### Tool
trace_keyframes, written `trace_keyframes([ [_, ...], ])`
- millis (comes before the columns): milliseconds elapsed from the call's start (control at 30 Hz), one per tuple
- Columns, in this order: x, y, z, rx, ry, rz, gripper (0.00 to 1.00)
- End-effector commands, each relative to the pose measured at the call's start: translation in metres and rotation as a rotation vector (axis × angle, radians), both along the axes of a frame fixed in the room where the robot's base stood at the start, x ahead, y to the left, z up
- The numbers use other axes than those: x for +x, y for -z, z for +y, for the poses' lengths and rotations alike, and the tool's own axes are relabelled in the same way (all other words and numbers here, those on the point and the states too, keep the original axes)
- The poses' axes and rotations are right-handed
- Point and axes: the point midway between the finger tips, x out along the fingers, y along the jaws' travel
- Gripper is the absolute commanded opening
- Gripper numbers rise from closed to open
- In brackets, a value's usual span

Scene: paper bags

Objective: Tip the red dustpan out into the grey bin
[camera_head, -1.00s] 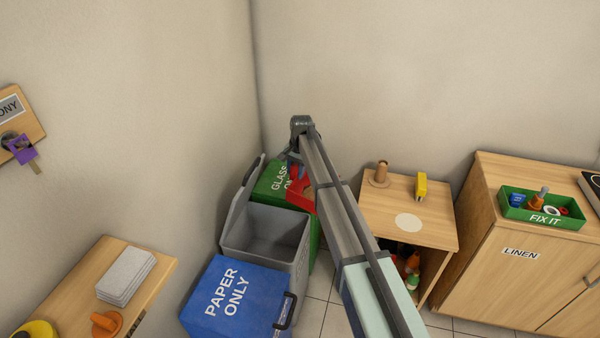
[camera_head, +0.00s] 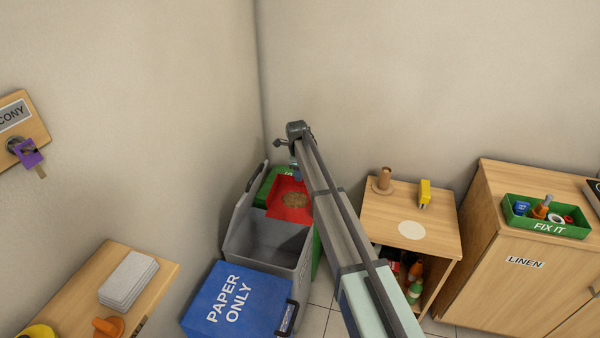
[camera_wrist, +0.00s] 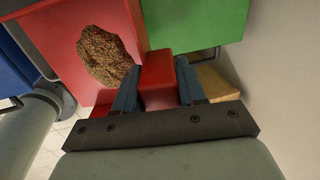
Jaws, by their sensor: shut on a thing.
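My gripper (camera_wrist: 157,80) is shut on the dustpan's red handle, one blue finger on each side. In the head view my arm hides the gripper in part. The bin's lid is up, and the part of its inside in view looks empty.
A blue "PAPER ONLY" bin (camera_head: 232,300) stands in front of the grey bin. A green bin (camera_head: 264,186) stands behind it, against the corner walls. A wooden cabinet (camera_head: 440,235) with a yellow object on top is to the right.

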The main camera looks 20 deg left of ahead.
Motion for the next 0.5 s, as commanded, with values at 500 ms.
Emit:
trace_keyframes([
  [500,-0.016,-0.007,0.0,-0.004,0.124,-0.101,0.0],
])
